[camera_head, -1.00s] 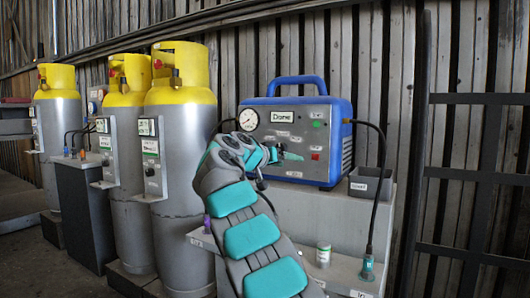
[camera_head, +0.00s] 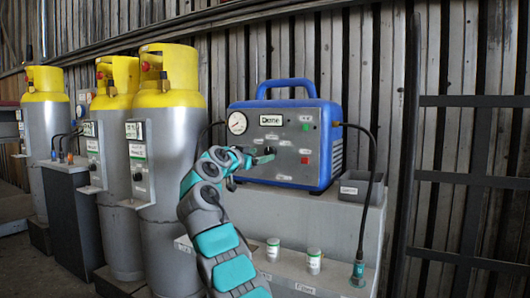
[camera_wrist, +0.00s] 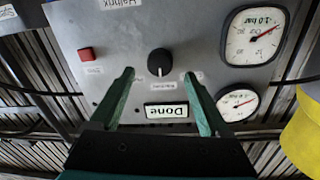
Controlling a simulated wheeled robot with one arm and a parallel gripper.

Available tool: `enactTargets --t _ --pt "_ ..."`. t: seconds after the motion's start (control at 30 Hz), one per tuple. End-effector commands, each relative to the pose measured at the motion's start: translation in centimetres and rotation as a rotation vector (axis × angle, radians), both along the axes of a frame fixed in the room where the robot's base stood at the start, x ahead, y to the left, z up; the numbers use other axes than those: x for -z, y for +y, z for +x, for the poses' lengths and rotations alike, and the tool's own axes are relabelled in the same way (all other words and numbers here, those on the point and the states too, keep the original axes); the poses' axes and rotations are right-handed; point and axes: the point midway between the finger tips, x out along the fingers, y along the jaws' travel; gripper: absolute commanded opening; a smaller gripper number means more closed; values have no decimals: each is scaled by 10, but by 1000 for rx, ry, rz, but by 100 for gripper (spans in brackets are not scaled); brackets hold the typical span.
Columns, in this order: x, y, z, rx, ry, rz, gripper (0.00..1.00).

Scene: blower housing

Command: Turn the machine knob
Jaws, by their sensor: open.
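The machine (camera_head: 312,115) is a blue-cased box with a grey front panel, a carry handle and a display reading "Done" (camera_head: 271,120). In the wrist view its panel appears upside down, with a round black knob (camera_wrist: 159,62) bearing a white pointer mark. My gripper (camera_wrist: 159,73) is open, its two green fingers on either side of the knob in that view, with nothing held. I cannot tell whether the fingers touch the panel. In the head view my gripper (camera_head: 265,157) is in front of the lower panel, and the knob is not discernible there.
A red button (camera_wrist: 86,54) and two gauges (camera_wrist: 253,35) (camera_wrist: 238,104) flank the knob. Yellow-topped cylinders (camera_head: 168,110) stand at left. Jars (camera_head: 314,260) stand on the low ledge; a grey bin (camera_head: 356,187) and hanging cable (camera_head: 368,210) are at right.

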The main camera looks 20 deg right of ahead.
Motion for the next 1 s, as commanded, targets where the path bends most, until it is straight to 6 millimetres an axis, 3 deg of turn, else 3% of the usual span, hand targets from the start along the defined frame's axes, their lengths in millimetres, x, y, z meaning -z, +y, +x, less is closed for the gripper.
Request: enactTargets --t 0.3,0.67,1.0 --pt "-3 -31 21 1 -1 1 80" --pt "-1 -35 24 -1 -1 0 80" --pt "0 -35 24 -1 0 1 44"
